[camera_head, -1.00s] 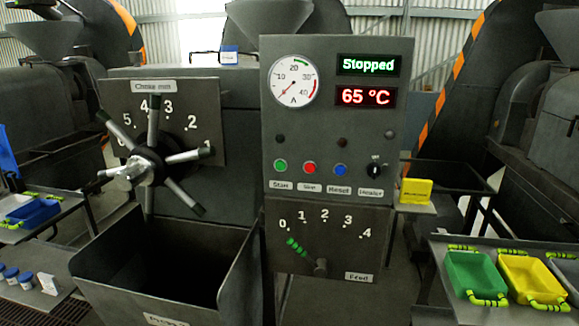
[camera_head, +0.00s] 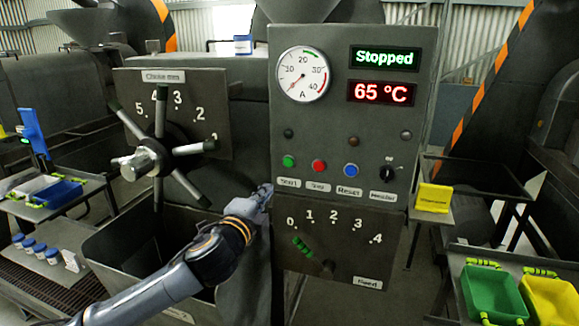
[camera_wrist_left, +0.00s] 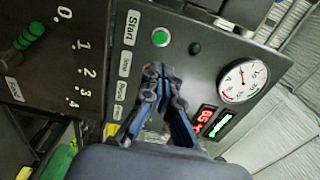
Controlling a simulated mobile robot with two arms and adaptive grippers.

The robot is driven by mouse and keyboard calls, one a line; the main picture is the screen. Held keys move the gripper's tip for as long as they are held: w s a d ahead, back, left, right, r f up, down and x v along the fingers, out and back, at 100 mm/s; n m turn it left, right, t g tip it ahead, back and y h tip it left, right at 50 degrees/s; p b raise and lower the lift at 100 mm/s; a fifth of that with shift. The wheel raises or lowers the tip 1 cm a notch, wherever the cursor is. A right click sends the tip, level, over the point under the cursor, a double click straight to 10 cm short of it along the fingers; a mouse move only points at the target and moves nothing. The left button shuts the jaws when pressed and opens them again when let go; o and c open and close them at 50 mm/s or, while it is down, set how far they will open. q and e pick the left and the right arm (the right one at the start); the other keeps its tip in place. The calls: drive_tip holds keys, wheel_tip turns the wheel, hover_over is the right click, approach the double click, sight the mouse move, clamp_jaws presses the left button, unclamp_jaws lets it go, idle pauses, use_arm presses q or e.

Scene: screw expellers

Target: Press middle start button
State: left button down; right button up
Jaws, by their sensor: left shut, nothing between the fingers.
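The control panel (camera_head: 330,125) of the middle machine faces me in the head view, with displays reading "Stopped" and 65 °C. Its green Start button (camera_head: 289,161) sits at the left of the button row, beside a red button (camera_head: 319,165) and a blue button (camera_head: 351,169). My left gripper (camera_head: 265,190) is shut and empty, just left of the panel's lower edge, below and left of the Start button. In the left wrist view the fingertips (camera_wrist_left: 161,70) appear below the green button (camera_wrist_left: 160,37), apart from it in the picture. My right gripper is out of view.
A spoked choke wheel (camera_head: 150,160) stands left of the panel above an open hopper (camera_head: 110,245). A feed lever (camera_head: 303,246) is below the buttons. A rotary heater knob (camera_head: 387,173) sits right of them. Green (camera_head: 490,292) and yellow (camera_head: 550,298) trays stand at lower right.

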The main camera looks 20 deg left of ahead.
sight(287, 160)
use_arm(q)
drive_tip(key=shift+a, duration=0.1)
drive_tip(key=w+p, duration=0.1)
drive_tip(key=w, duration=0.3)
drive_tip(key=w+p, duration=0.2)
drive_tip(key=w, duration=0.3)
drive_tip(key=w+p, duration=0.1)
drive_tip(key=w, duration=0.3)
drive_tip(key=shift+w+d+r+p, duration=0.1)
drive_tip(key=shift+w+d+p, duration=0.1)
drive_tip(key=shift+d+p, duration=0.15)
drive_tip(key=shift+w, duration=0.3)
drive_tip(key=shift+w, duration=0.45)
drive_tip(key=shift+a+r, duration=0.1)
drive_tip(key=shift+r, duration=0.25)
